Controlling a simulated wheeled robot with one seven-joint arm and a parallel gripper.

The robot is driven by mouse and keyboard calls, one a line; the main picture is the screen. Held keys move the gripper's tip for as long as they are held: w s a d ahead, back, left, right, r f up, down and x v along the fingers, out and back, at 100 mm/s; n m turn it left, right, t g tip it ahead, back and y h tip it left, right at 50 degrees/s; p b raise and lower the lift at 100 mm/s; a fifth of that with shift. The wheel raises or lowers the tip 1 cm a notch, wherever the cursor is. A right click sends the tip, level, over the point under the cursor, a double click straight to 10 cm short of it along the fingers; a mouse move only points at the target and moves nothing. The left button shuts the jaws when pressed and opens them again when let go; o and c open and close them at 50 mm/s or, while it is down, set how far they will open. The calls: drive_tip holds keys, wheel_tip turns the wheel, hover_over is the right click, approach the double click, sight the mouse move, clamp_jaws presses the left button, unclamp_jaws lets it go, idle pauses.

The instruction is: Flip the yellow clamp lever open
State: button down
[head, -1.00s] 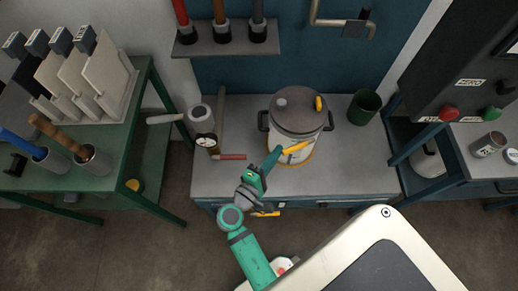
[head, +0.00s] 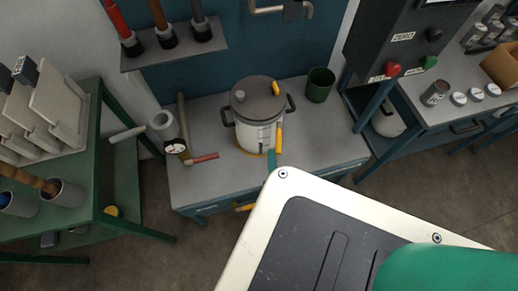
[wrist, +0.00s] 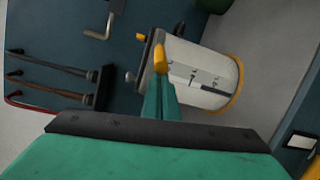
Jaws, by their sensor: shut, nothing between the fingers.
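The pot (head: 254,134) stands on the grey bench, white-bodied with a dark lid and a yellow ring at its base. The yellow clamp lever (head: 279,137) is on its front right side and stands nearly upright in the head view. My gripper (wrist: 160,80) is shut and empty. In the wrist view its fingertips reach up to the yellow lever (wrist: 160,58); I cannot tell whether they touch it. In the head view only a teal piece of my gripper (head: 271,161) shows just below the lever. My own body hides the rest.
A green bin (head: 320,85) is behind right. A shelf of handled tools (head: 175,48) hangs above. Bare bench (head: 325,140) lies right of the pot.

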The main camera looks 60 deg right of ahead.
drive_tip(key=shift+s+d, duration=0.25)
drive_tip(key=shift+s, duration=0.45)
drive_tip(key=shift+s+d, duration=0.2)
drive_tip(key=shift+s, duration=0.5)
